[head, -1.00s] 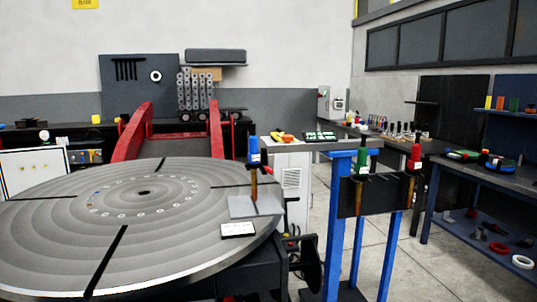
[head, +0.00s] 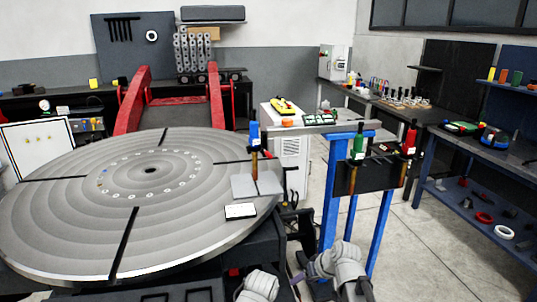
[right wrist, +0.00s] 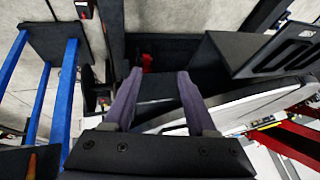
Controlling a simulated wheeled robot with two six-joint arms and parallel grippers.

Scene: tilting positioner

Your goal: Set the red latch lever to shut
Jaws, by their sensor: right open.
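A small red part (right wrist: 147,62), which looks like the latch lever, shows in the right wrist view against a dark frame, just beyond my fingertips. Its setting cannot be read. A small red patch (head: 234,271) also shows low in the head view, below the round table's front edge; I cannot tell whether it is the same part. My right gripper (right wrist: 159,72) is open and empty, its two fingers apart, with the red part in the gap between them as seen and not touched. In the head view grey arm parts of mine show at the bottom. My left gripper is not seen.
The large grey round table (head: 60,215) fills the left, with a flat plate (head: 243,187) and a blue-handled tool (head: 254,135) at its right edge. A blue-legged stand (head: 333,195) holds green and red-handled tools. Open floor lies right of the stand.

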